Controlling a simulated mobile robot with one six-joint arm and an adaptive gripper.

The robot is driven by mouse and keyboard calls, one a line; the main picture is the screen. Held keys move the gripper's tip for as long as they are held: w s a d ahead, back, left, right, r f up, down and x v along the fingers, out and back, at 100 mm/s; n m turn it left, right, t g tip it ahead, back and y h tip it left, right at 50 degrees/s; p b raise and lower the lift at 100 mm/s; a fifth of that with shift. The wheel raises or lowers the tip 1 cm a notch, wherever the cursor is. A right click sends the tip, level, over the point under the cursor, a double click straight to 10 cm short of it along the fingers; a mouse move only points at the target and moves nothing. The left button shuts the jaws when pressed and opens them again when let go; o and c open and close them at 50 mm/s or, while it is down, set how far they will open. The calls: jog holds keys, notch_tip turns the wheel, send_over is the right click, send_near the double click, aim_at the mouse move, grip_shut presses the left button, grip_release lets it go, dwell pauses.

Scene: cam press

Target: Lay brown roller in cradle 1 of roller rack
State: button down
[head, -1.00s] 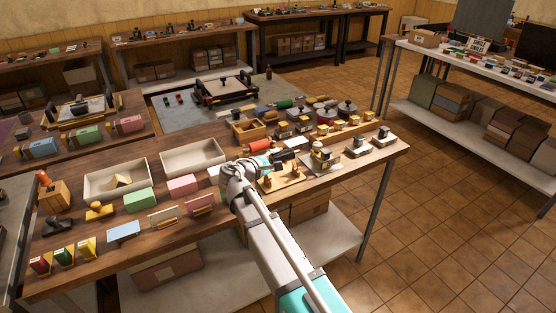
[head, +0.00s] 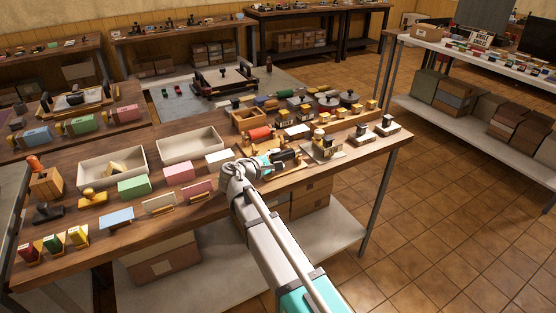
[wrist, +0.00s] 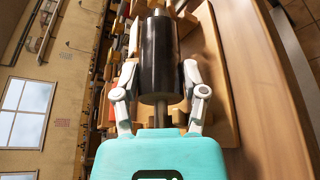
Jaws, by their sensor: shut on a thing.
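My gripper (wrist: 158,90) is shut on the brown roller (wrist: 160,60), which looks very dark and glossy in the wrist view. Its thin metal shaft (wrist: 159,116) points back to my palm. In the head view the roller (head: 287,155) is a small dark shape at my gripper, near the front edge of the bench. A light wooden piece (wrist: 214,75), perhaps the roller rack, lies beneath and beside the roller. My arm and the roller hide much of it, and I cannot make out cradle 1. I cannot tell whether the roller touches the wood.
A red roller (head: 261,133) lies just behind my gripper. Stamps and small blocks (head: 323,145) crowd the bench to the right. Two pale trays (head: 191,145) and coloured boxes (head: 133,187) stand to the left. A bare wooden strip (wrist: 250,80) runs along the bench edge.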

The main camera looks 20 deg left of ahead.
jog(key=shift+f, duration=0.35)
jog(key=shift+c, duration=0.4)
grip_release()
dwell(0.6)
jog(key=shift+s, duration=0.1)
